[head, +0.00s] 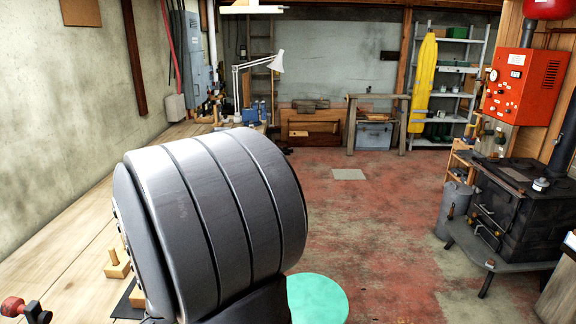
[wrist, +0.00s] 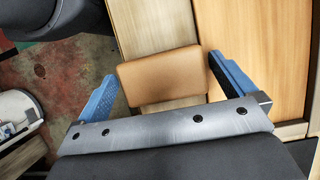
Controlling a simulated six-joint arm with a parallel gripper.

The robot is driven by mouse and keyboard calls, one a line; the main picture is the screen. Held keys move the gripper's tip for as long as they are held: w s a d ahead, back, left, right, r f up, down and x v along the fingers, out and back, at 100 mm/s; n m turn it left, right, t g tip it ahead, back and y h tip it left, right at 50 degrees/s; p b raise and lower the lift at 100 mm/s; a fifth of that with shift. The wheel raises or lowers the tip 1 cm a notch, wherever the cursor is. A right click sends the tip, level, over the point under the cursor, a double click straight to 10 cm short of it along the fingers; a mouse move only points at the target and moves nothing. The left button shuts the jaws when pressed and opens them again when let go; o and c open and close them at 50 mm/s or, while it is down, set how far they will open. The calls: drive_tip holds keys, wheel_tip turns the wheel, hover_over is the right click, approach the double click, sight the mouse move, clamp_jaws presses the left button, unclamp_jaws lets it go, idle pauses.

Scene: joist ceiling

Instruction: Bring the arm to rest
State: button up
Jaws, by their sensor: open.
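My gripper (wrist: 170,88) shows in the wrist view with its two blue fingers spread wide apart. A tan, smooth-faced block (wrist: 158,76) appears between the fingers in that picture, with visible gaps to both of them. I cannot tell how far below the fingertips it lies. In the head view a large dark grey rounded part of my own arm fills the lower left and hides much of the bench. My gripper does not show there.
A wooden bench (head: 62,254) runs along the left wall, with a small wooden block with a peg (head: 117,264) and a red-knobbed item (head: 14,306). A black stove (head: 510,205) stands at right. A green disc (head: 317,299) lies low in front. The red floor is mostly clear.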

drive_tip(key=v, duration=1.3)
drive_tip(key=x, duration=1.2)
drive_tip(key=shift+s+f, duration=0.25)
drive_tip(key=shift+f, duration=0.05)
wheel_tip(320, 180, up, 5)
drive_tip(key=shift+w+d, duration=0.15)
drive_tip(key=w+d+r, duration=0.3)
drive_tip(key=d+r, duration=0.4)
drive_tip(key=d, duration=0.4)
drive_tip(key=w+a, duration=1.9)
drive_tip(key=a, duration=0.4)
drive_tip(key=shift+w+a+f, duration=0.2)
drive_tip(key=shift+w, duration=0.1)
drive_tip(key=shift+d, duration=0.1)
